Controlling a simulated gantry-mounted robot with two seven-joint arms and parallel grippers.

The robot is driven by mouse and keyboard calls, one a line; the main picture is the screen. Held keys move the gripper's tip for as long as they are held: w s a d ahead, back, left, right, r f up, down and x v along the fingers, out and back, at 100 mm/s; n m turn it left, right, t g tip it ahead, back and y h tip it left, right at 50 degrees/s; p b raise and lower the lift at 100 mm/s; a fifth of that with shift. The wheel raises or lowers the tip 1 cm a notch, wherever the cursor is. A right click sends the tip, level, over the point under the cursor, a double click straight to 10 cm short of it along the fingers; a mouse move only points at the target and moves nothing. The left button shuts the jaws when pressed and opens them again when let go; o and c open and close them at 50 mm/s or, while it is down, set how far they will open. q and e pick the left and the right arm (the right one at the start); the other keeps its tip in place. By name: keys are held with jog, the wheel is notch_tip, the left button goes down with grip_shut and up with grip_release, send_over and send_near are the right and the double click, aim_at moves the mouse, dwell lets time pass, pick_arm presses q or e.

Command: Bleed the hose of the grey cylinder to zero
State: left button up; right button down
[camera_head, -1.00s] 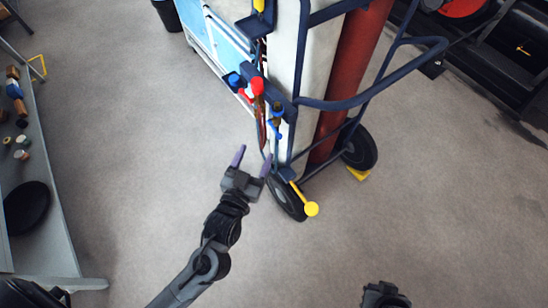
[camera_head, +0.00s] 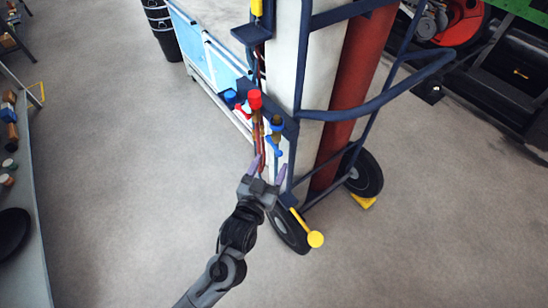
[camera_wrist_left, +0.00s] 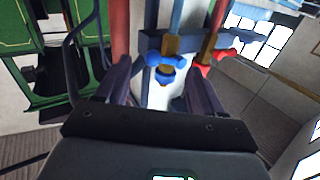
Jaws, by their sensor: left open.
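The pale grey cylinder (camera_head: 318,85) stands upright in a blue hand trolley (camera_head: 300,70) beside a dark red cylinder (camera_head: 358,90). On the trolley's near side hang brass fittings with a red knob (camera_head: 254,99) and a blue knob (camera_head: 277,124). My left gripper (camera_head: 268,170) is open and empty, just below these fittings. In the left wrist view a blue knob (camera_wrist_left: 167,68) with a brass stem shows between and beyond the open fingers, apart from them. Red knobs (camera_wrist_left: 193,67) are to its right. A gauge reading cannot be made out. My right gripper is out of view.
A yellow chock (camera_head: 363,201) lies by the far wheel. A light blue cabinet (camera_head: 205,50) stands behind, a grey shelf (camera_head: 30,245) at left. The floor at front is clear.

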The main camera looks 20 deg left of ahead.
aim_at(274, 147)
pick_arm(q)
jog(key=w, duration=0.4)
jog(key=shift+a+b, duration=0.1)
jog(key=shift+b, duration=0.2)
jog(key=shift+s, duration=0.1)
jog(key=c, duration=1)
